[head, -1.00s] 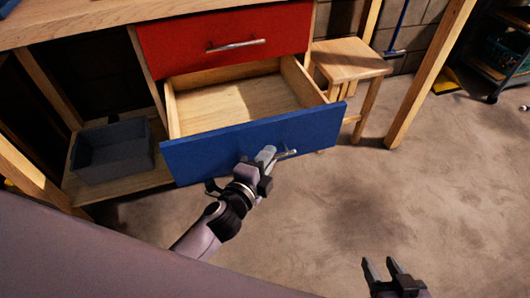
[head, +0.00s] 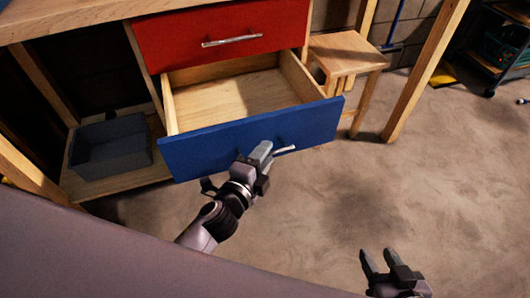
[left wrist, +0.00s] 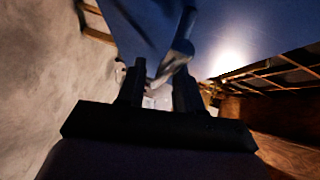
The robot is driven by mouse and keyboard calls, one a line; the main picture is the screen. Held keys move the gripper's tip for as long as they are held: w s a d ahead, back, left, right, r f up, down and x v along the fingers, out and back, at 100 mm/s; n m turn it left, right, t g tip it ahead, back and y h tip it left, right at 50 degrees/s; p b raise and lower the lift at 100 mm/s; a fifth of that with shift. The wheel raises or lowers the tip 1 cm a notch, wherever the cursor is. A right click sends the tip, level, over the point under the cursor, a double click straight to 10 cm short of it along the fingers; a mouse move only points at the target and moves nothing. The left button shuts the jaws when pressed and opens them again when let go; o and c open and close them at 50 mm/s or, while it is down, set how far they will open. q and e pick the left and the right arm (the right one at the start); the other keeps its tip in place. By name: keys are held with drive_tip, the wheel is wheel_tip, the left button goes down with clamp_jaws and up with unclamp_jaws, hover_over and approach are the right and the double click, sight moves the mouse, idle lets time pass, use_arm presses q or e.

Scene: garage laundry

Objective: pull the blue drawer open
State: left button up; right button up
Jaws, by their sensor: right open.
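The blue drawer (head: 215,150) is pulled well out, and its bare wooden inside shows. Its metal bar handle (head: 285,149) is on the front panel. My left gripper (head: 262,150) is at the handle's left part and covers some of it. In the left wrist view, the handle (left wrist: 178,55) runs close by and between the two fingers (left wrist: 160,80), with the blue front behind. The fingers look apart, but whether they press on the bar is unclear. My right gripper (head: 385,258) is open and empty, low over the floor and clear of the drawer.
A shut red drawer (head: 170,40) is above the blue one. A grey bin (head: 110,150) stands on the low shelf at left. A wooden stool (head: 345,52) and a bench leg (head: 425,70) are at right. The floor in front is clear.

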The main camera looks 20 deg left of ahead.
use_arm(q)
drive_tip(key=v, duration=0.6)
use_arm(e)
drive_tip(key=shift+d, duration=0.25)
use_arm(q)
drive_tip(key=shift+s, duration=0.15)
use_arm(e)
drive_tip(key=shift+s+f, duration=0.1)
use_arm(q)
drive_tip(key=s+a+f+n+g, duration=0.5)
drive_tip(key=s+n, duration=0.4)
drive_tip(key=n, duration=0.6)
wheel_tip(320, 180, up, 14)
drive_tip(key=s+a+n+y+p, duration=0.1)
drive_tip(key=s+a+p, duration=0.1)
drive_tip(key=p, duration=1.9)
drive_tip(key=shift+s+a+g+p, duration=0.15)
drive_tip(key=shift+s+g+p, duration=0.15)
drive_tip(key=shift+s, duration=0.15)
use_arm(e)
drive_tip(key=s+d+r+h, duration=0.1)
drive_tip(key=s+d+r, duration=0.1)
drive_tip(key=r, duration=1.2)
drive_tip(key=shift+d+r+m+g, duration=0.3)
drive_tip(key=shift+d+r+m, duration=0.1)
drive_tip(key=shift+d, duration=0.25)
drive_tip(key=shift+a+r, duration=0.1)
